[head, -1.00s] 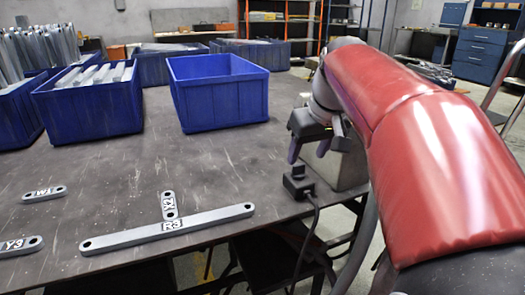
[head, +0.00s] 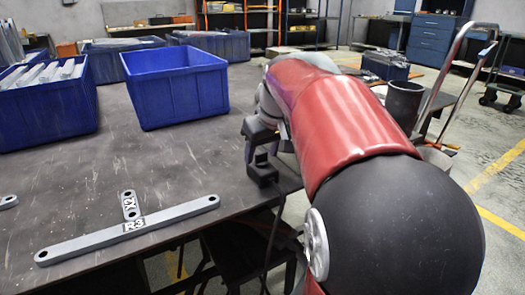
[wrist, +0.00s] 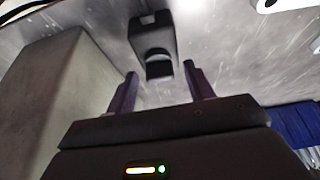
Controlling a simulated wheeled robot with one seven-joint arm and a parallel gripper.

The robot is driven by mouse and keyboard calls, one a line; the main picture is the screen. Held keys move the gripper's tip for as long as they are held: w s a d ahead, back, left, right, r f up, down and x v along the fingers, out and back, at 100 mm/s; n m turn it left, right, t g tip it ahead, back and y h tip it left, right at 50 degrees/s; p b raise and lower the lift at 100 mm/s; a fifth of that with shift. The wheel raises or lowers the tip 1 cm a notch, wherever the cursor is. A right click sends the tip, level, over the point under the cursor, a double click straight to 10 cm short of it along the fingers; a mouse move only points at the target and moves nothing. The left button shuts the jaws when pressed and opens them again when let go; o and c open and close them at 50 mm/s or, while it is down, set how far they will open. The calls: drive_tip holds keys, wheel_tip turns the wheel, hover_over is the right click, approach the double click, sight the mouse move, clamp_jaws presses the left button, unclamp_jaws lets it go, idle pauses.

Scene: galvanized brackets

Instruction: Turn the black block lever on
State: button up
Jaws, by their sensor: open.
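The black block (head: 262,170) stands at the right edge of the table, mostly below my gripper in the head view. It also shows in the wrist view (wrist: 152,35), just past my fingertips, with a dark lever-like part (wrist: 159,68) at its near end. I cannot tell the lever's position. My gripper (wrist: 161,84) is open and empty, its two purple fingers on either side of the lever part's line, seemingly short of it. In the head view my arm hides most of the fingers.
A grey box (wrist: 45,95) stands close to my gripper on the left in the wrist view. A blue bin (head: 178,95) stands further back. Flat brackets, including a long one marked R3 (head: 180,212), lie on the table (head: 110,170). A cable hangs below the black block.

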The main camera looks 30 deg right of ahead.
drive_tip(key=c, duration=1)
drive_tip(key=shift+m, duration=0.4)
drive_tip(key=m+h, duration=0.1)
drive_tip(key=m, duration=0.2)
drive_tip(key=shift+a+m+h+p, duration=0.15)
drive_tip(key=shift+m+h+p, duration=0.15)
drive_tip(key=shift+h+p, duration=0.1)
drive_tip(key=m, duration=0.2)
drive_tip(key=m+g+h, duration=0.1)
drive_tip(key=m, duration=0.1)
drive_tip(key=shift+w+a+m+h, duration=0.1)
drive_tip(key=shift+m+h, duration=0.2)
drive_tip(key=m+g, duration=0.1)
drive_tip(key=m, duration=0.1)
drive_tip(key=m+h+p, duration=0.1)
drive_tip(key=m, duration=0.1)
drive_tip(key=shift+w+g, duration=0.1)
drive_tip(key=shift+g, duration=0.3)
drive_tip(key=shift+w+m+g, duration=0.1)
drive_tip(key=shift+m+g, duration=0.7)
drive_tip(key=shift+m, duration=1.6)
drive_tip(key=o, duration=1)
